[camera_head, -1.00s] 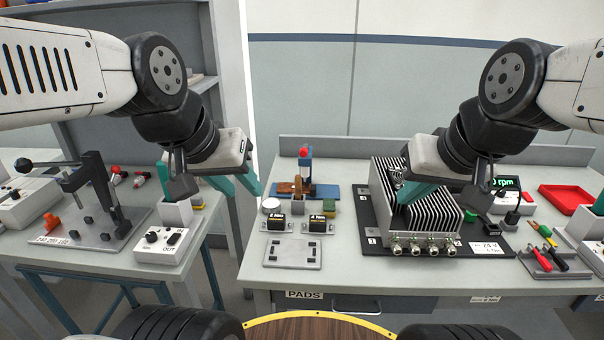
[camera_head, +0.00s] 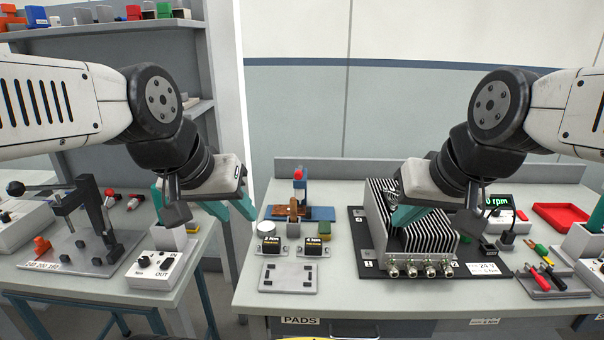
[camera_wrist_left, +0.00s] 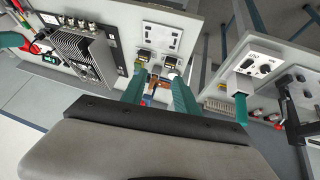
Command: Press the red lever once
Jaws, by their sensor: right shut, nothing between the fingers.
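A red-topped upright lever (camera_head: 298,174) stands on a small blue fixture (camera_head: 318,213) at the back of the middle table, beside a copper-brown part (camera_head: 287,210). My left gripper (camera_head: 238,211) is in the air to the left of this fixture and apart from it. In the left wrist view its two teal fingers (camera_wrist_left: 160,94) are spread, with nothing held, and the fixture shows partly between them. My right gripper (camera_head: 400,215) is shut and empty, in front of the left part of the finned grey unit. Its fingertips are partly hard to make out.
The finned unit (camera_head: 412,232) stands on a black plate right of the fixture. Two small black-faced gauges (camera_head: 291,246) and a grey plate (camera_head: 289,278) lie in front. A left table carries a black-knobbed press (camera_head: 85,215) and a white switch box (camera_head: 150,270). A red tray (camera_head: 563,217) lies far right.

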